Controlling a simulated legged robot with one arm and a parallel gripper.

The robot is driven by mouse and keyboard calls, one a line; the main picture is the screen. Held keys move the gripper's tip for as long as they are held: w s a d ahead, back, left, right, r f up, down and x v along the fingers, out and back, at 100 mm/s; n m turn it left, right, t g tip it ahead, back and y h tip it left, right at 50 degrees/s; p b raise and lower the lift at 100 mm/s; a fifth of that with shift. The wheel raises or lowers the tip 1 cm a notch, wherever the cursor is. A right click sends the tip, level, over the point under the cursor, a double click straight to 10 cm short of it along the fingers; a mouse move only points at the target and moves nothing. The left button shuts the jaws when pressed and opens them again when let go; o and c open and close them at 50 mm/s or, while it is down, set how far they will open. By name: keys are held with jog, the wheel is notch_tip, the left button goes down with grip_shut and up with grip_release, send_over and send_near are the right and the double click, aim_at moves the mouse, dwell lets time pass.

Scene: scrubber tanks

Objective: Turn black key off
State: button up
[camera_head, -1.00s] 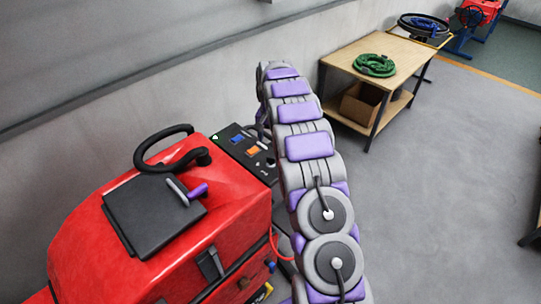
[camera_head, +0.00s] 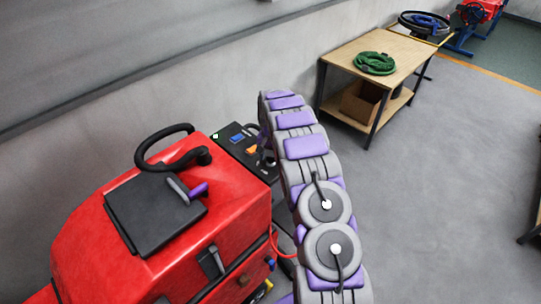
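The red scrubber machine (camera_head: 180,225) stands at the lower left against the wall. The black key cannot be made out, as the arm covers that part of the panel. My gripper's fingers are hidden behind the arm, so their opening and contact do not show.
A wooden table (camera_head: 399,57) with a coiled green hose (camera_head: 375,63) stands against the wall, a cardboard box (camera_head: 362,100) on its lower shelf. The grey floor at right is mostly clear. A black steering handle (camera_head: 165,150) rises from the red machine.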

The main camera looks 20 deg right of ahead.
jog(key=c, duration=1)
jog(key=shift+n, duration=0.3)
jog(key=n+b, duration=0.3)
jog(key=n, duration=0.2)
jog(key=shift+w+n, duration=0.1)
jog(key=shift+n, duration=0.2)
jog(key=n+b, duration=0.1)
jog(key=n, duration=0.4)
jog(key=shift+r+n, duration=0.1)
jog(key=shift+n, duration=0.2)
jog(key=o, duration=1.1)
jog(key=shift+c, duration=0.2)
